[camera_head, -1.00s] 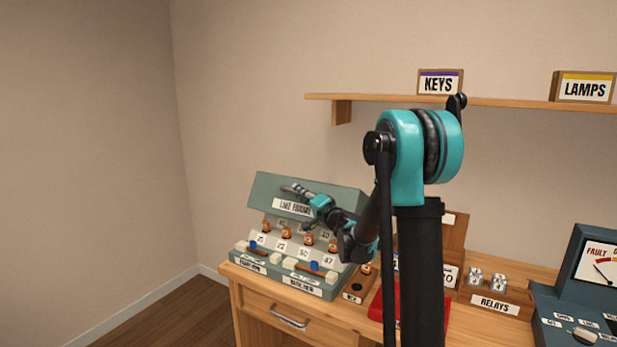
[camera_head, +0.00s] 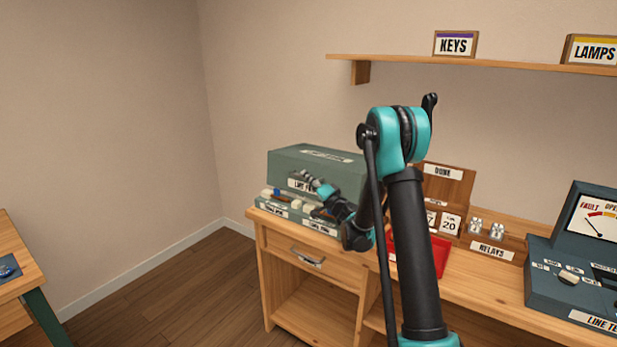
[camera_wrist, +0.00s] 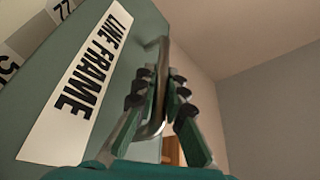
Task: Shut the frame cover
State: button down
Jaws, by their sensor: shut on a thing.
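The frame cover (camera_head: 335,160) is a grey-green lid with a white LINE FRAME label, on the line frame unit (camera_head: 268,204) at the desk's left end. In the head view it is lowered over the unit's upper part, its top face showing; I cannot tell whether it is fully down. My gripper (camera_head: 309,179) is at the cover's front. In the wrist view the cover (camera_wrist: 120,75) fills the left side, and my gripper (camera_wrist: 160,85) is shut on its metal handle (camera_wrist: 155,120). Parts of two number tags show at the upper left there.
A red tray (camera_head: 440,255) lies on the desk behind my arm. The relays box (camera_head: 492,250) and a line tester (camera_head: 570,280) stand to the right. A shelf (camera_head: 400,62) with signs hangs above. Another table (camera_head: 15,275) is at far left; open floor lies between.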

jog(key=shift+s+a, duration=0.1)
jog(key=c, duration=1.9)
grip_release()
jog(key=shift+o, duration=0.2)
jog(key=v, duration=0.7)
jog(key=shift+s, duration=0.2)
jog(key=shift+f, duration=0.1)
